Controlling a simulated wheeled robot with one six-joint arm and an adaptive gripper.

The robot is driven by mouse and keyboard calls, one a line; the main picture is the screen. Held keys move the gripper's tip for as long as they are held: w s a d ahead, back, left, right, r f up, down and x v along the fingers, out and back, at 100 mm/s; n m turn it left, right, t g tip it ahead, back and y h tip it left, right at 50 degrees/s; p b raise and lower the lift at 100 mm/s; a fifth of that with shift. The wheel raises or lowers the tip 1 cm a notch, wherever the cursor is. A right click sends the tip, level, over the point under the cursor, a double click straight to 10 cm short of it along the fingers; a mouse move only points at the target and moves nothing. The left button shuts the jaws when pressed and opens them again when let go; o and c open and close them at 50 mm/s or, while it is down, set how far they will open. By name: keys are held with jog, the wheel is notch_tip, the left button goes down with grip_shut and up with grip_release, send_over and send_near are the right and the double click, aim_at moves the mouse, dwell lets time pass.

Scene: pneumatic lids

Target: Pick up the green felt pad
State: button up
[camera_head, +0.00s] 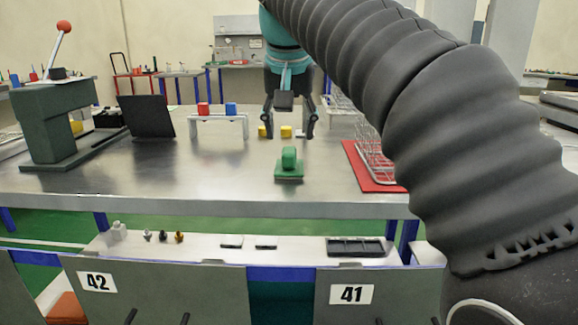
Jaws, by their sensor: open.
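The green felt pad (289,179) lies flat on the steel table near its front edge, in the middle of the view. A green block-like piece (289,158) stands on it or just behind it; I cannot tell if the two are joined. My gripper (290,134) points down above the table, its two dark fingers spread apart with nothing held between them. It appears farther back than the pad, and higher in the picture. Two small yellow blocks (286,131) show on the table between and beside the fingers.
A dark green lever press (55,125) stands far left. A wire basket (374,155) on a red mat (358,170) is at right, partly behind my arm.

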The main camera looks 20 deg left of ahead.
aim_at(289, 150)
jog(key=shift+b+x, duration=0.8)
jog(key=shift+x, duration=2.25)
jog(key=shift+s, duration=0.15)
grip_shut()
